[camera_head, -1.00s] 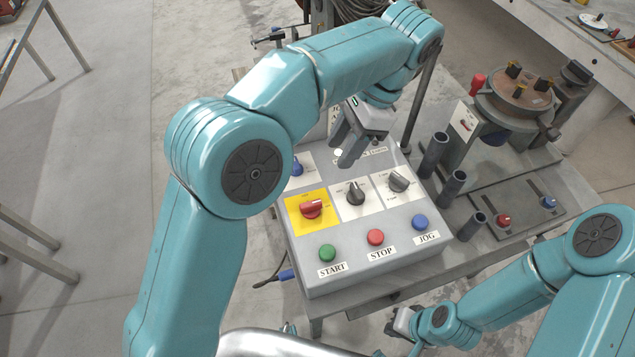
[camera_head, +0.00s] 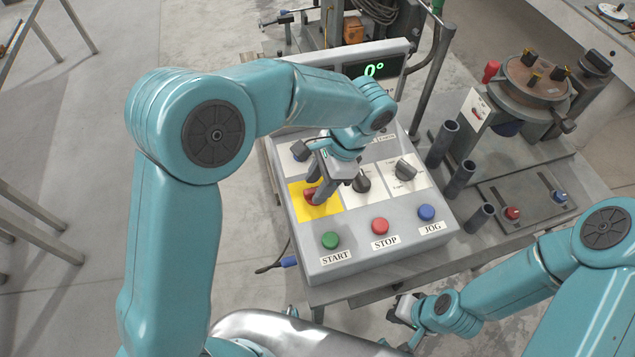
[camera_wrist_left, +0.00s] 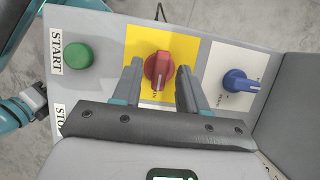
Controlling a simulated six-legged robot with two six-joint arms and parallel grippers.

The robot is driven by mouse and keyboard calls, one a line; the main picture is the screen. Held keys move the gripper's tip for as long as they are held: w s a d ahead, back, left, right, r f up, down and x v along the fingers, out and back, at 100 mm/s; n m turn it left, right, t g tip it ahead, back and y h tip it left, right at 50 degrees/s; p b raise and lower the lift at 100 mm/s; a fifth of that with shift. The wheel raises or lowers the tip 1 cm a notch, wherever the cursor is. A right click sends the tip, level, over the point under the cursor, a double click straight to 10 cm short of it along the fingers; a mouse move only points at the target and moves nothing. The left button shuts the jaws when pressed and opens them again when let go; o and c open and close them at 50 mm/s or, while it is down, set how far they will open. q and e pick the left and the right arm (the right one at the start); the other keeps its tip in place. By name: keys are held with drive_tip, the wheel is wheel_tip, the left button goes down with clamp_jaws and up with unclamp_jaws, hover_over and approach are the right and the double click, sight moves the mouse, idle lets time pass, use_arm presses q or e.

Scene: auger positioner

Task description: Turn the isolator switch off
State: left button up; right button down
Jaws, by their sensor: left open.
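The isolator switch is a red rotary knob (camera_head: 311,195) on a yellow plate (camera_head: 322,209) at the left of the grey control box. In the left wrist view the red knob (camera_wrist_left: 158,71) sits on its yellow plate (camera_wrist_left: 188,47), its pointer near an "ON" mark. My left gripper (camera_head: 319,190) is over the knob from above. In the wrist view its two fingers (camera_wrist_left: 158,85) are open, one on each side of the knob, with gaps visible; their depth along it is unclear. My right gripper (camera_head: 401,316) is low beside the bench front, its jaws too small to judge.
Black selectors (camera_head: 361,181) and (camera_head: 404,170) sit right of the plate; a blue knob (camera_wrist_left: 240,82) is close by in the wrist view. Green START (camera_head: 330,240), red STOP (camera_head: 380,225) and blue JOG (camera_head: 426,212) buttons line the front. A display (camera_head: 374,70) reads 0°.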

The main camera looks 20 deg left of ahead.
use_arm(q)
drive_tip(key=shift+a+f, duration=0.1)
drive_tip(key=shift+f, duration=0.35)
drive_tip(key=shift+a, duration=0.1)
clamp_jaws()
